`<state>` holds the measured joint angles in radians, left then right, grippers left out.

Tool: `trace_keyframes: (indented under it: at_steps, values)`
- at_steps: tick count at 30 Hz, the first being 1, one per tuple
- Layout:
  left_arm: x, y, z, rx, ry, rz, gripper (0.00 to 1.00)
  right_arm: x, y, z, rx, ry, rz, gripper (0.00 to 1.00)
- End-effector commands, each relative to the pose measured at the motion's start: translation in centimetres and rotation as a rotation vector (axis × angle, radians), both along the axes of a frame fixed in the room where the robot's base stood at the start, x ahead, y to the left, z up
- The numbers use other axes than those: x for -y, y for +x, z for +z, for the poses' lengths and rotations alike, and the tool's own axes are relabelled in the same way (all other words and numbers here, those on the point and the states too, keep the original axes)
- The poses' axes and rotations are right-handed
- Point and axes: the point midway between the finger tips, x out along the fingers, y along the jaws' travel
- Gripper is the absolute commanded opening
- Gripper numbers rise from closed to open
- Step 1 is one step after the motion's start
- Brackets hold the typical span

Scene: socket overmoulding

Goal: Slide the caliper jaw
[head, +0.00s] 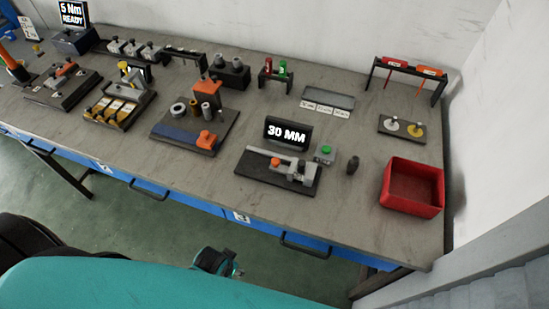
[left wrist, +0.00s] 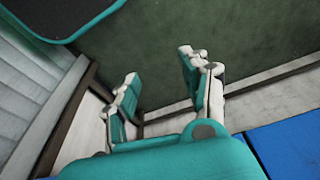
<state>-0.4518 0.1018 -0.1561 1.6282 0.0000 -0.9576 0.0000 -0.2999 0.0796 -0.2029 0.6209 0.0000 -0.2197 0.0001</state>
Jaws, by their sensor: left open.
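The caliper (head: 298,169) lies on a dark base plate (head: 253,178) at the front of the bench, right of centre in the head view. It has a grey beam, an orange knob (head: 275,161) and grey jaw blocks toward its right end. A black display reading "30 MM" (head: 287,133) stands just behind it. My left gripper (left wrist: 161,88) is open and empty in the left wrist view, its two teal and white fingers apart above the green floor. The caliper is not in that view. My right gripper cannot be made out.
A grey box with a green button (head: 325,153) and a small dark cylinder (head: 352,165) stand right of the caliper. A red bin (head: 413,188) is farther right. An orange-topped fixture (head: 207,140) is to the left. Blue drawers with handles (head: 305,246) line the bench front.

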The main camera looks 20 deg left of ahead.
Motion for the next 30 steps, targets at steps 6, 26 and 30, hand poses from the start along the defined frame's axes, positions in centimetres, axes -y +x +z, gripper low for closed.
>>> trace_keyframes:
  at_steps: [6,26,30]
  values:
    - [0.3,2.2,8.8,0.045,-0.006,0.006,0.47,0.6,0.1,-0.3,0.001,-0.007,-0.005,0.40]
    - [6.8,10.1,27.7,0.266,-0.161,-0.320,0.47,0.0,0.0,-0.7,-0.001,0.000,-0.003,0.40]
    - [8.3,12.5,29.7,0.292,-0.183,-0.446,0.47,-0.3,0.0,-0.7,-0.001,0.003,-0.003,0.40]
